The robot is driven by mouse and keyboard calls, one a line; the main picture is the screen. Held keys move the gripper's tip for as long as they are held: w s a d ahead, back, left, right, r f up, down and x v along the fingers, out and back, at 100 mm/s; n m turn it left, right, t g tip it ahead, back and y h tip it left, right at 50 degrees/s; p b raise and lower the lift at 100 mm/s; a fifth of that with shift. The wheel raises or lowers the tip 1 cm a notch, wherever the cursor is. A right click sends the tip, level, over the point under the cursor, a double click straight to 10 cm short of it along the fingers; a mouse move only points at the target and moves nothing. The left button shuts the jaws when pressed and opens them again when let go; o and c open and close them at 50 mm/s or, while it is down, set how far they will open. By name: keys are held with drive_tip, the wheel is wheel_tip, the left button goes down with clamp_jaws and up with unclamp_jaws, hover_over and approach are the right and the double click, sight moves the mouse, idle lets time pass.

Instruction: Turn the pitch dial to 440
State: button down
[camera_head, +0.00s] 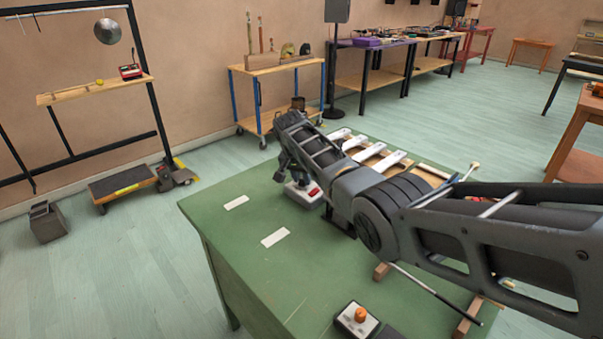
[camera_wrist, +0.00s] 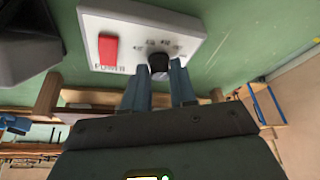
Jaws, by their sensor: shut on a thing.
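The pitch box is a white box (camera_wrist: 120,30) with a red switch (camera_wrist: 108,50) and a black dial (camera_wrist: 158,66). Small markings ring the dial, but they are too small to read. My gripper (camera_wrist: 160,82) reaches the dial in the wrist view, with its two fingers shut on either side of it. In the head view the box (camera_head: 304,194) stands on the green table (camera_head: 240,258), partly behind my arm. My gripper (camera_head: 290,172) is over it there, and the dial is hidden.
White bars on a wooden frame (camera_head: 372,152) lie behind and beside my arm. Two white labels (camera_head: 275,237) lie on the table. A box with an orange knob (camera_head: 360,315) is at the front edge.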

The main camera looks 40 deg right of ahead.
drive_tip(key=shift+s+n+t+y+p, duration=0.1)
drive_tip(key=shift+n+t+y+p, duration=0.5)
drive_tip(key=shift+n, duration=1)
drive_tip(key=c, duration=1)
unclamp_jaws()
drive_tip(key=shift+o, duration=0.2)
drive_tip(key=v, duration=0.7)
drive_tip(key=shift+r+p, duration=0.3)
drive_tip(key=shift+p, duration=0.15)
drive_tip(key=shift+s+a, duration=0.1)
drive_tip(key=shift+a, duration=0.05)
